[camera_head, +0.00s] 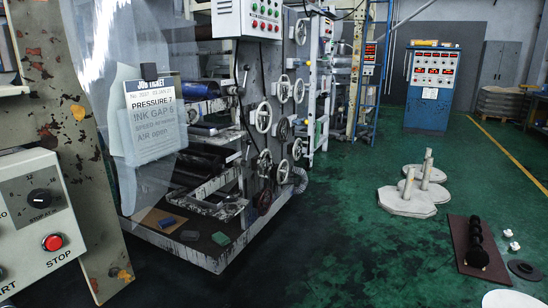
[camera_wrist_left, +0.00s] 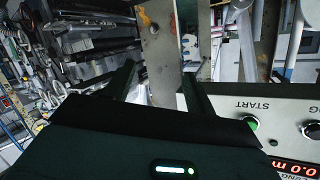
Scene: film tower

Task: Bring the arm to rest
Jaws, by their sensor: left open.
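My left gripper (camera_wrist_left: 160,82) shows in the left wrist view as two dark fingers held apart, with nothing between them. The control box (camera_wrist_left: 232,108) is just right of the fingers there, upside down, with a green START button (camera_wrist_left: 252,123), a dark knob (camera_wrist_left: 311,130) and a red digital display (camera_wrist_left: 298,168). I cannot tell whether the gripper touches the box. In the head view the control box (camera_head: 28,262) is at the lower left, with a red STOP button (camera_head: 53,242) and a black knob (camera_head: 40,198). Neither arm shows in the head view.
A job ticket (camera_head: 153,115) hangs by the clear film (camera_head: 98,50), beside the machine with several handwheels (camera_head: 263,117). A blue console (camera_head: 431,90) stands at the back. Pale spindle bases (camera_head: 408,202) and a dark mat (camera_head: 462,240) lie on the green floor, with open floor (camera_head: 340,230) before them.

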